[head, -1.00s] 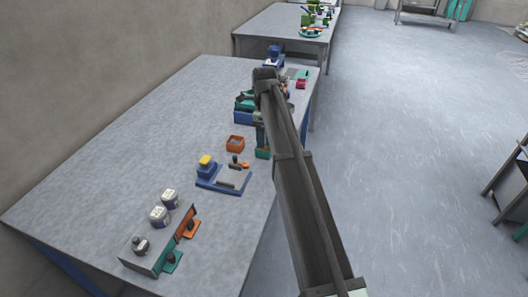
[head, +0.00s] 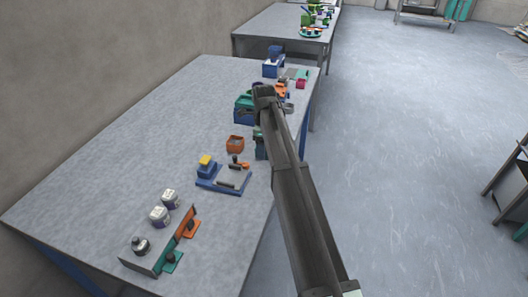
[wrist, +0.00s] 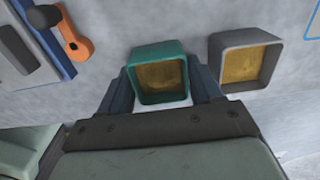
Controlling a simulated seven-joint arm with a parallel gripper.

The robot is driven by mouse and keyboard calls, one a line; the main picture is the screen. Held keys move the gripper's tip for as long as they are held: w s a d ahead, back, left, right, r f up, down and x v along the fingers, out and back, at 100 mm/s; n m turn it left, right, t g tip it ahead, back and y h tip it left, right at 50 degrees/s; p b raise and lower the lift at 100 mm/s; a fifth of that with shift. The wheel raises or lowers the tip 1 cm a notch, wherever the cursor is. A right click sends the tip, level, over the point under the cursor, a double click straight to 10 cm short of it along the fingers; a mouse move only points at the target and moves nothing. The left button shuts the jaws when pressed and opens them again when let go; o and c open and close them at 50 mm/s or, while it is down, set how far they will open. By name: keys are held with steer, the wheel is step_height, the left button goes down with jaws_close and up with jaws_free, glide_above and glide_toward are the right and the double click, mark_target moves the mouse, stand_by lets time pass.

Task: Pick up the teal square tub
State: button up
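The teal square tub (wrist: 134,82) is in the middle of the wrist view, with yellow-brown powder in it. My gripper (wrist: 160,74) is open, with one dark finger on the left side of the tub and the other on its right. The fingers are close to the walls; I cannot tell whether they touch. In the head view my gripper (head: 260,145) is low over the table's right edge, and it and my arm largely hide the tub.
A grey square tub (wrist: 269,88) with similar powder stands just right of the teal one in the wrist view. White-lidded jars (head: 159,216) stand toward the front. The table's left side is clear.

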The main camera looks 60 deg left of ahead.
steer(key=c, duration=0.5)
steer(key=shift+r, duration=0.5)
step_height(320, 180, up, 8)
steer(key=s+d, duration=0.2)
steer(key=s, duration=0.3)
steer(key=s+d, duration=0.3)
steer(key=s, duration=0.2)
steer(key=s+d+r, duration=0.1)
steer(key=s+d, duration=0.1)
steer(key=s, duration=0.4)
steer(key=shift+s+d, duration=0.1)
steer(key=shift+d, duration=0.25)
